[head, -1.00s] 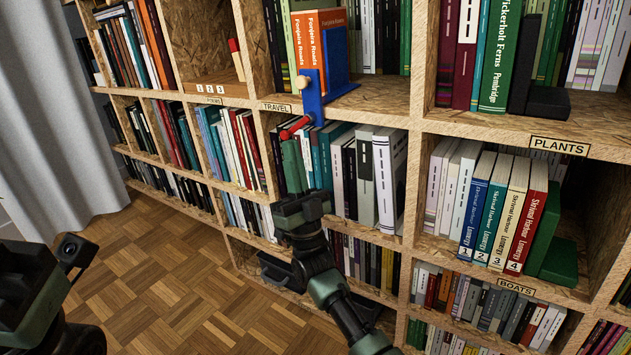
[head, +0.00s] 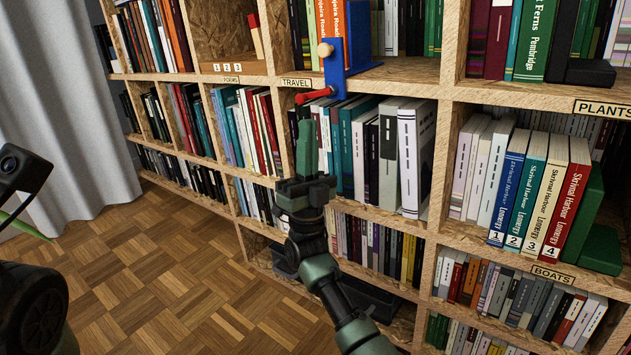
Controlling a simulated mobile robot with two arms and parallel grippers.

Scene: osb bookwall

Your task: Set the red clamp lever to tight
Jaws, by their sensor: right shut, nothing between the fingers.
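The red clamp lever (head: 314,96) is at the foot of the blue clamp bookend (head: 336,62) at the front edge of the travel shelf. It sticks out to the left, its free end slightly lower than its pivot. A round wooden knob (head: 325,50) is on the bookend above it. My right gripper (head: 307,124) points upward just below the lever, in front of the books in the compartment below. Its green fingers are shut and empty. Whether they touch the lever I cannot tell. Only parts of my left arm show at the left edge, its gripper out of view.
The TRAVEL label (head: 296,82) is on the shelf edge just left of the lever. A white book (head: 415,155) and others fill the compartment behind my right gripper. The wooden floor (head: 180,270) at the left is clear.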

